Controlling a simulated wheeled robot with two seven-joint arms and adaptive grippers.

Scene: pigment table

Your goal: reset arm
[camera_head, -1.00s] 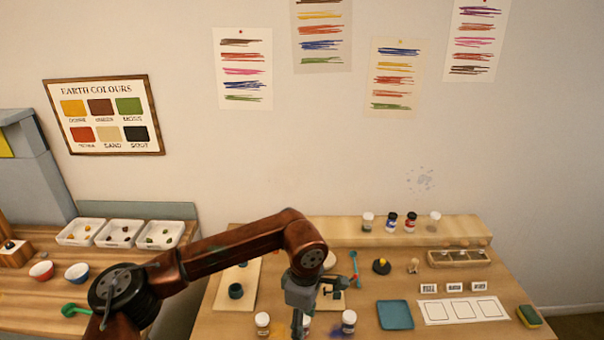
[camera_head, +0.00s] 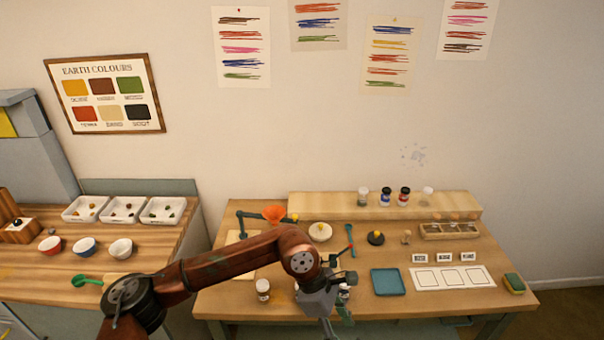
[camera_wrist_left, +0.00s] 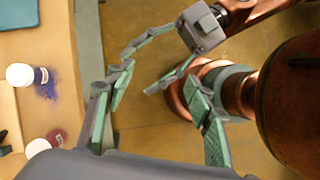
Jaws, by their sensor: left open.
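My left gripper (camera_head: 338,322) hangs at the front edge of the pigment table (camera_head: 240,300) in the head view, pointing down. In the left wrist view its green-padded fingers (camera_wrist_left: 155,135) are spread, with nothing between them. My right gripper (camera_wrist_left: 138,72) shows beyond them in the left wrist view, its fingers apart and empty over the floor. It is outside the head view. A jar with blue powder beside it (camera_wrist_left: 22,75) and a jar with dark red powder (camera_wrist_left: 38,148) stand on the table left of my left gripper in the left wrist view.
Several jars stand on the back shelf (camera_head: 320,208). A side counter (camera_head: 40,280) holds bowls and white trays. Floor (camera_wrist_left: 130,150) lies below my left gripper.

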